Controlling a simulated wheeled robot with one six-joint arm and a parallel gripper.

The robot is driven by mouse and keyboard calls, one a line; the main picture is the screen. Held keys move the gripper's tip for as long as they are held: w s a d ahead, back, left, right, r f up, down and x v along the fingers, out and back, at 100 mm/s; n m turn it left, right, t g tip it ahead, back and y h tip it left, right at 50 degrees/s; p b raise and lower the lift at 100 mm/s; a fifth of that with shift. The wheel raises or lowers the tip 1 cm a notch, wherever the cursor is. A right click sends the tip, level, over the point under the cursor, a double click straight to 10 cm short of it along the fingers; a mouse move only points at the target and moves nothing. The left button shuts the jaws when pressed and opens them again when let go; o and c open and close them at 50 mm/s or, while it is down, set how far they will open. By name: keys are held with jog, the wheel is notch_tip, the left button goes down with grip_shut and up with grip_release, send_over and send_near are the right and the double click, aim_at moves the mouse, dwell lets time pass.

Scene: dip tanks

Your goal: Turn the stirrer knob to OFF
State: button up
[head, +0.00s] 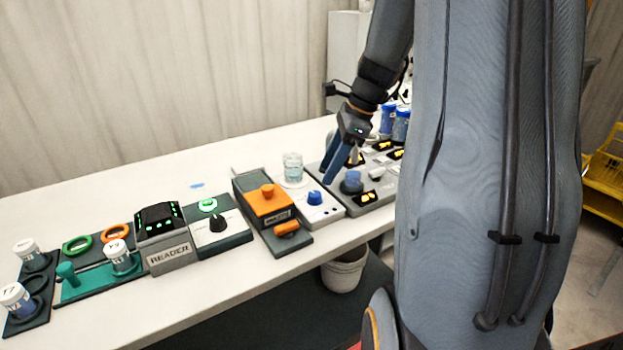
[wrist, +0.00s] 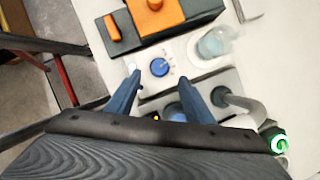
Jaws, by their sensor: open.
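A blue knob (head: 315,198) sits on a white unit (head: 328,209) in the middle of the bench. A glass beaker (head: 293,167) with clear liquid stands on a pale round plate behind it, so this looks like the stirrer. The knob also shows in the wrist view (wrist: 159,67), with small dark marks around it; which mark it points to is too small to read. My gripper (head: 341,174) is open and empty, above and to the right of the knob. In the wrist view, the knob lies just beyond and between the blue fingertips (wrist: 161,84), apart from them.
An orange and grey device (head: 268,205) stands left of the stirrer. A grey station (head: 383,192) with blue-topped items stands right of it, under my gripper. Further left are a black-knobbed unit (head: 222,241), a reader (head: 170,255) and vial holders. The bench front is clear.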

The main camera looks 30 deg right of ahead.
aim_at(315, 194)
jog(key=p+x, duration=0.1)
jog(key=x, duration=0.6)
jog(key=shift+a+f, duration=0.15)
jog(key=shift+f, duration=0.1)
jog(key=shift+c, duration=0.2)
jog(key=c, duration=1)
